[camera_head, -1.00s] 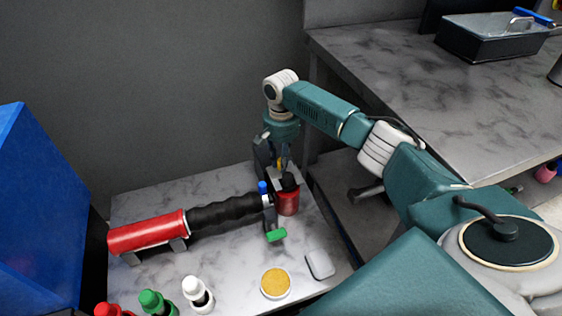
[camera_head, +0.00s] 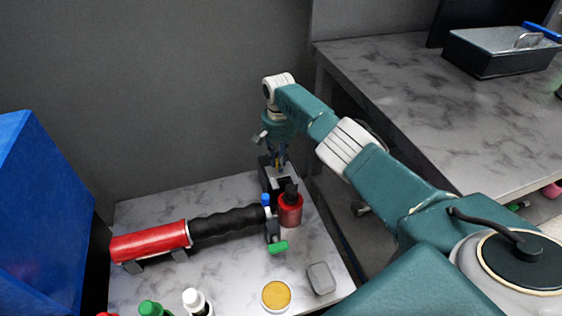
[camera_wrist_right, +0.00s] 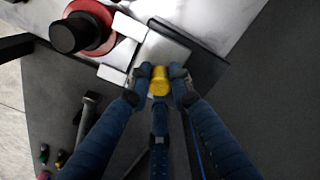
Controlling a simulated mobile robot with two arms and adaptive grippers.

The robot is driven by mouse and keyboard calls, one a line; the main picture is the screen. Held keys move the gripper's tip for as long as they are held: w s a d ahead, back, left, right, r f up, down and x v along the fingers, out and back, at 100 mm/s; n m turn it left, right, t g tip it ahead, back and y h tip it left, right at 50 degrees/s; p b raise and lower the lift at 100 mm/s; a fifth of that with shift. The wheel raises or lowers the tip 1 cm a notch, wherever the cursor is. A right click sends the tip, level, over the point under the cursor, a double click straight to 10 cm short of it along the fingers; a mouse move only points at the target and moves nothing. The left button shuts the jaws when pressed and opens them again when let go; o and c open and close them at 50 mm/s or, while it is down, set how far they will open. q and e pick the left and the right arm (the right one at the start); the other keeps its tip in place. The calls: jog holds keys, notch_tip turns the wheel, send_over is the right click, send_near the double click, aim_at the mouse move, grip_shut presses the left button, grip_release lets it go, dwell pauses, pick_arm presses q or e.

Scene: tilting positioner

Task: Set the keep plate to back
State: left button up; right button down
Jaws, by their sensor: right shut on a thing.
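My right gripper (camera_head: 281,164) reaches down at the back right of the marble-topped table. In the right wrist view its fingers (camera_wrist_right: 158,80) are shut on a yellow knob (camera_wrist_right: 158,86). A pale metal plate (camera_wrist_right: 163,50), apparently the keep plate, lies directly beyond the knob. In the head view it belongs to a small dark fixture with a pale top (camera_head: 281,183), behind a red bottle. The fingers partly hide the knob, and the plate's exact tilt is hard to tell. My left gripper is not in view.
The red bottle with black cap (camera_head: 291,209) stands close in front of the fixture. A red-and-black handled tool (camera_head: 151,241) lies to the left. A yellow-topped tin (camera_head: 276,296) and a grey block (camera_head: 321,278) are nearer. A blue panel (camera_head: 45,215) borders the left.

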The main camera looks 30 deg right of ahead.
jog(key=shift+w+d, duration=0.1)
jog(key=shift+w, duration=0.2)
jog(key=shift+r, duration=0.2)
jog(key=c, duration=1.8)
grip_release()
jog(key=shift+c, duration=0.2)
jog(key=shift+f, duration=0.1)
jog(key=shift+s+f, duration=0.1)
jog(key=shift+s, duration=0.05)
notch_tip(320, 180, up, 12)
